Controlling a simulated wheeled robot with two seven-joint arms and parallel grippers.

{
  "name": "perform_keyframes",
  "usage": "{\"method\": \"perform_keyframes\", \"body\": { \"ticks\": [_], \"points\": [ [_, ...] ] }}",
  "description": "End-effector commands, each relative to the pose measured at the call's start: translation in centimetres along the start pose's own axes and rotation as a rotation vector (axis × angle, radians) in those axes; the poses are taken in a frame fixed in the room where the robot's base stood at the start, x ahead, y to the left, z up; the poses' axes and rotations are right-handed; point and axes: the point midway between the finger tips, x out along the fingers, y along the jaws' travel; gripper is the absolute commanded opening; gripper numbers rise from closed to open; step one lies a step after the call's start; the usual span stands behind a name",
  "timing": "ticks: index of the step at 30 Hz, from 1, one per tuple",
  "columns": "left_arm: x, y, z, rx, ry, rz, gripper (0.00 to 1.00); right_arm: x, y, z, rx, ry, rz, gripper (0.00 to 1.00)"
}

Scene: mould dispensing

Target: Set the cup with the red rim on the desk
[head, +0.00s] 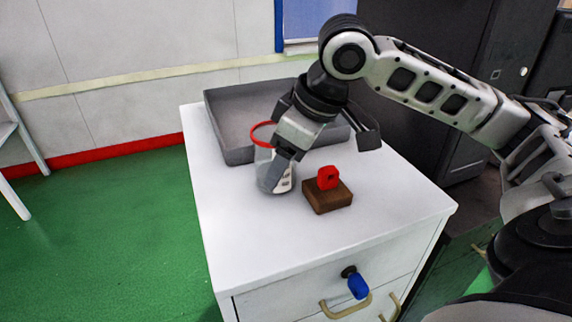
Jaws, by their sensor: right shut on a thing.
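The cup with the red rim (263,166) is clear and stands upright at the left part of the white desk (235,240), in front of the grey tray. Its base looks to be on or just above the desk top; I cannot tell which. My right gripper (283,165) reaches down from above and is shut on the cup at its right side, hiding part of its wall and rim. My left gripper is not in view.
A grey tray (228,128) lies at the back of the desk. A wooden block (322,200) with a red piece (328,177) on it sits right of the cup. A blue key-like piece (357,286) is at the drawer front. The desk's front area is clear.

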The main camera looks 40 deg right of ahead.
Motion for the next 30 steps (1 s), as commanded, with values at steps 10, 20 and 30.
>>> {"method": "perform_keyframes", "body": {
  "ticks": [10,20,30],
  "points": [
    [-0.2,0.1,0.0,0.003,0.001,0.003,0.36,0.5,0.0,0.2,0.0,0.002,0.001,0.33],
    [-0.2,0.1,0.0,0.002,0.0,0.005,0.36,0.6,0.0,0.2,0.0,0.002,0.0,0.82],
    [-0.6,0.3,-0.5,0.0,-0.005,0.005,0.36,-2.6,0.1,0.0,0.001,0.005,0.003,0.82]
  ]
}}
